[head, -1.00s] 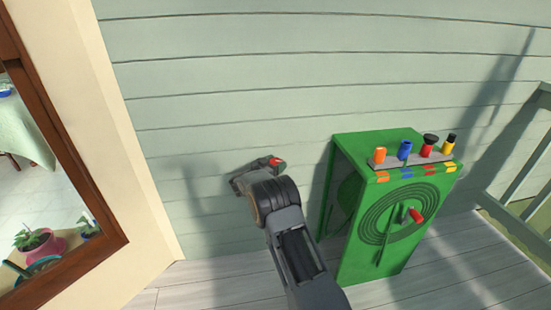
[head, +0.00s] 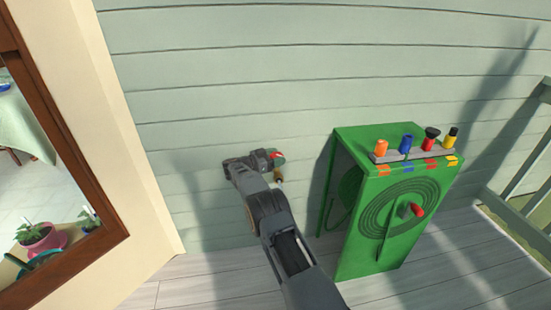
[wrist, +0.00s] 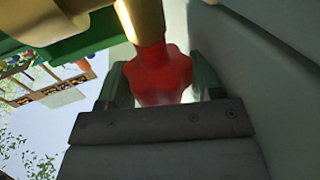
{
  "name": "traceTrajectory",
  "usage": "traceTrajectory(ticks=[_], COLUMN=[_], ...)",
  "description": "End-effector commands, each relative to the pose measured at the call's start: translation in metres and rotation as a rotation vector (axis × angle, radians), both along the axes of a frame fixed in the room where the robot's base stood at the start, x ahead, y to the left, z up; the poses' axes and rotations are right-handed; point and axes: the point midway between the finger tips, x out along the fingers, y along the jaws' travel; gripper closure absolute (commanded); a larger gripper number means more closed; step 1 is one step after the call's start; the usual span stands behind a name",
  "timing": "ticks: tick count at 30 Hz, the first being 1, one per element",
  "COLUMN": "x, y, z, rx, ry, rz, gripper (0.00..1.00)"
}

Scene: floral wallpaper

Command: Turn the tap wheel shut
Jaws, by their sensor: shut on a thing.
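The tap wheel is red with a lobed rim. In the wrist view the red wheel (wrist: 160,75) sits between the two fingers of my gripper (wrist: 163,88), which is shut on it. A brass-coloured tap body (wrist: 142,20) runs up from the wheel. My gripper and wrist hide part of the tap.
A green hose-reel cabinet (head: 375,240) stands to the right on the plank deck, with a red crank handle (head: 416,210) and several coloured nozzles on top. A framed window (head: 60,190) is at the left. A railing (head: 520,215) is at the far right.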

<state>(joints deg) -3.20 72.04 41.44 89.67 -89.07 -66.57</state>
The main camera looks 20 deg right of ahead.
Motion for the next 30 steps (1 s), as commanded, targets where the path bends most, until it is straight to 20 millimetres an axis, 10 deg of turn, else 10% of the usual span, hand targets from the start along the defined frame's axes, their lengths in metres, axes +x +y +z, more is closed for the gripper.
traceTrajectory(ticks=[7, 8, 16, 30], x=[0.0003, 0.0003, 0.0008, 0.0018], y=[-0.0016, -0.0016, 0.0008, 0.0054], z=[0.0036, 0.0037, 0.0020, 0.0014], rx=[-0.005, -0.005, -0.002, 0.000], ry=[-0.003, -0.003, -0.002, 0.002], rz=[0.000, 0.000, 0.004, 0.058], gripper=[0.64, 0.40, 0.15, 0.15])
